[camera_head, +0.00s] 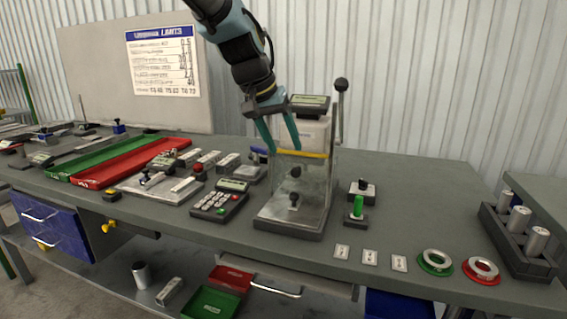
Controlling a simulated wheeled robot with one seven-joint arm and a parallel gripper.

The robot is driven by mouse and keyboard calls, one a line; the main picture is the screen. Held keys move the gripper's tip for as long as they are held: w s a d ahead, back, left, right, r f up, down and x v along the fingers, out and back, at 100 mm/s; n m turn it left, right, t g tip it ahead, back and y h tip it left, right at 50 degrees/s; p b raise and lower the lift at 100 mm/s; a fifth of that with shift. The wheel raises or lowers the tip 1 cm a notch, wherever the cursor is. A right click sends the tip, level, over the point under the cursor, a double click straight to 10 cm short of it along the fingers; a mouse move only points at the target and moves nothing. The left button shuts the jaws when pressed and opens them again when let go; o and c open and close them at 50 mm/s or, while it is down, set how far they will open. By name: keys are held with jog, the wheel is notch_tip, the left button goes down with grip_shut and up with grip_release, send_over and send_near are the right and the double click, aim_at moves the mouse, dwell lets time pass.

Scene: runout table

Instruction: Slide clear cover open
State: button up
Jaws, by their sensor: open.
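The clear cover (313,185) is a transparent box on the front of a bench instrument (290,225) near the middle of the table. A yellow strip (315,154) runs along its top edge, and a dark knob shows behind or on the clear face. My gripper (282,148) comes down from above with two teal fingers spread apart. Its fingertips are at the upper left part of the cover, near the yellow strip. I cannot tell whether they touch it. Nothing shows between the fingers. The cover appears to be down around the work space.
A lever with a black ball (341,86) rises at the instrument's right. A keypad box (220,201) stands left, and a green-knobbed switch (357,209) stands right. A red tray (130,165) lies farther left. The table behind the switch is clear.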

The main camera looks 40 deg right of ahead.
aim_at(295, 168)
jog(key=p+x, duration=0.1)
jog(key=x, duration=0.6)
jog(key=shift+d+f, duration=0.15)
jog(key=shift+f, duration=0.1)
grip_shut()
jog(key=shift+r, duration=0.1)
dwell(1.0)
